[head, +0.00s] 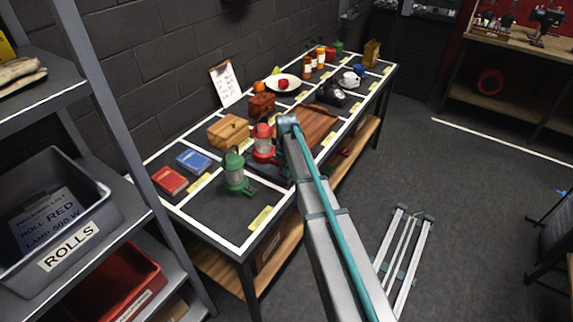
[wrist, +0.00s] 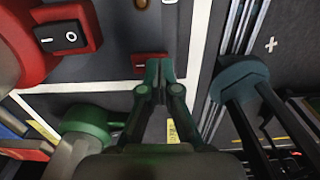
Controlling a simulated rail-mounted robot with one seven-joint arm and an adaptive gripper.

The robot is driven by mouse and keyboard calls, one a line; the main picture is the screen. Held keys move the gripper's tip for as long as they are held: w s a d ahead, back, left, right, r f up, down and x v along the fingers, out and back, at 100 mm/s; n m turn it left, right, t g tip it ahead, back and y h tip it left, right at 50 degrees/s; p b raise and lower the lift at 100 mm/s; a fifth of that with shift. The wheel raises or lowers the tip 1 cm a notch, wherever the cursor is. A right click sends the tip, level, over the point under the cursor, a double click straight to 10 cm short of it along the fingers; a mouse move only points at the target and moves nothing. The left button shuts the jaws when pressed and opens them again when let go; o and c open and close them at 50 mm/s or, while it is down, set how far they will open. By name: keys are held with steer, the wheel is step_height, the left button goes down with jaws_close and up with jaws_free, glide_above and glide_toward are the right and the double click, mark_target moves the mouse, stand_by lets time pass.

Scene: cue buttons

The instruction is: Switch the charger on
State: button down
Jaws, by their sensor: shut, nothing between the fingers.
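I cannot make out which thing is the charger. In the wrist view a black rocker switch (wrist: 60,38) marked with a line and a circle sits on a red housing (wrist: 92,25) at the upper left. It seems to belong to the red lantern (head: 263,147) on the table. My gripper (wrist: 158,68) is shut and empty, fingertips together, to the right of and below the switch in the picture, apart from it. A small red piece (wrist: 148,60) shows just behind the fingertips. In the head view my arm hides the gripper.
A green lantern (head: 234,180) stands in front of the red one; it also shows in the wrist view (wrist: 88,122). A brown board (head: 312,125) lies behind my arm.

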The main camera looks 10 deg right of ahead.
stand_by(0.3)
steer(key=shift+s+f+b, duration=0.1)
steer(key=shift+f+b, duration=0.3)
steer(key=shift+b, duration=0.05)
steer(key=shift+r, duration=0.15)
steer(key=shift+w+a+r+p, duration=0.15)
steer(key=shift+w+a+p, duration=0.15)
steer(key=shift+w+a, duration=0.25)
steer(key=shift+r, duration=0.1)
step_height(320, 180, up, 14)
steer(key=s+d+b, duration=0.1)
steer(key=shift+s+d+b, duration=0.15)
steer(key=shift+d+b, duration=0.1)
steer(key=shift+b, duration=0.1)
